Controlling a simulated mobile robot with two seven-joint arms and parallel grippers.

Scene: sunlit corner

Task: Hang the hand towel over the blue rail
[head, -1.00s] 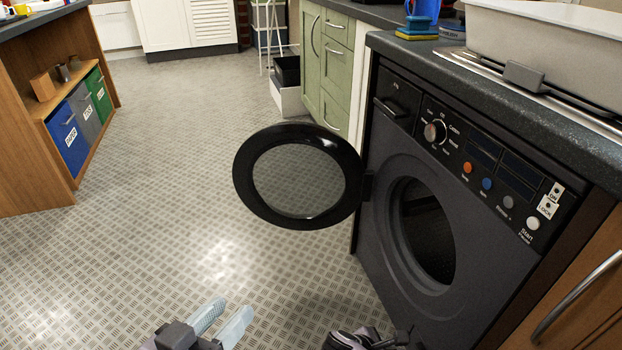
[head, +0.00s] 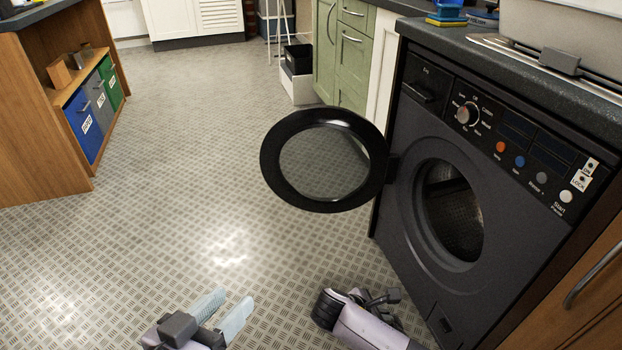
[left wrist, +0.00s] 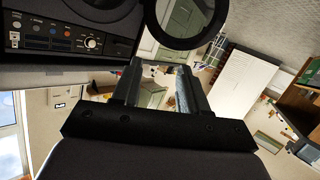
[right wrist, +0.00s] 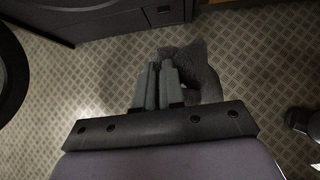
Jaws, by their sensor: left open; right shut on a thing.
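A dark grey cloth, the hand towel (right wrist: 198,62), shows in the right wrist view, bunched at the fingertips of my right gripper (right wrist: 159,68). That gripper is shut on it and holds it over the patterned floor. In the head view my right arm is at the bottom, in front of the washing machine, and the towel cannot be made out there. My left gripper (head: 231,301) is open and empty, low at the bottom of the head view; its two parted fingers also show in the left wrist view (left wrist: 160,72). I cannot make out the blue rail in any view.
A dark washing machine (head: 408,192) stands at the right with its round door (head: 275,160) swung open into the room. A wooden shelf unit (head: 40,150) with coloured bins is at the left. The floor (head: 190,190) between is clear.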

